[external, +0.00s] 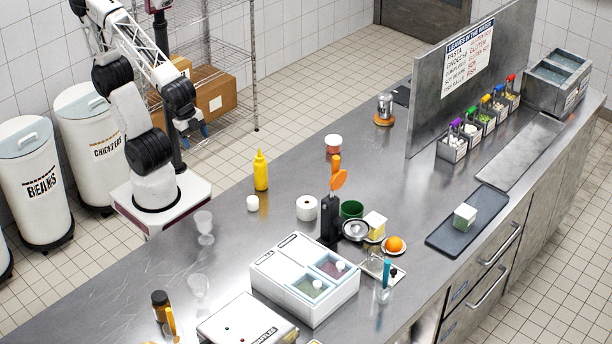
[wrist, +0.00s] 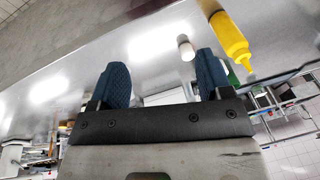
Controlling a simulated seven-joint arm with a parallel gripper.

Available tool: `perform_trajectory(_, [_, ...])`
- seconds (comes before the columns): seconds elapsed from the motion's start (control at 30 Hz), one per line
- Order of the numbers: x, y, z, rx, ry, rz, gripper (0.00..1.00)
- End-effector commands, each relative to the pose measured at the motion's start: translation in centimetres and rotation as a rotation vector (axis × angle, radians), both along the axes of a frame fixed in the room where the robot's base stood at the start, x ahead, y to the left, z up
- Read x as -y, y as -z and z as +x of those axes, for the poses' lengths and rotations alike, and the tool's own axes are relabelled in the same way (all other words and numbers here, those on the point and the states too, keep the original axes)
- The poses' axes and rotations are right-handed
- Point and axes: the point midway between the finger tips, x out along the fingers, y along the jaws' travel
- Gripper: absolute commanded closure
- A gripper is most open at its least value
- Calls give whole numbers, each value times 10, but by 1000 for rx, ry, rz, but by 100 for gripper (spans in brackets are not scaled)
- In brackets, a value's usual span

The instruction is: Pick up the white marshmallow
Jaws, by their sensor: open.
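A small white cylinder, which looks like the marshmallow (external: 253,203), stands on the steel counter near the yellow squeeze bottle (external: 261,170). In the wrist view the white cylinder (wrist: 186,50) shows beyond my fingertips, nearer the right finger, with the yellow bottle (wrist: 232,42) to its right. My gripper (external: 191,127) is up beyond the counter's far-left edge, apart from the white cylinder. In the wrist view my gripper (wrist: 162,72) has its two blue fingers wide apart, with nothing held between them.
A white roll (external: 306,208) stands right of the white cylinder, near a black stand with an orange tool (external: 338,178). Clear glasses (external: 204,228) stand to the left. A white two-bin container (external: 284,262) is in front. Counter around the white cylinder is mostly clear.

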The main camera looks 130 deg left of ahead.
Motion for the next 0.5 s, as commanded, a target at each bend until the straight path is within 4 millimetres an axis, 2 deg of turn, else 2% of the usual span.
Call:
perform_trajectory(0.27, [-32,27,18,-62,262,298,28])
perform_trajectory(0.5, [-54,46,42,-127,529,563,28])
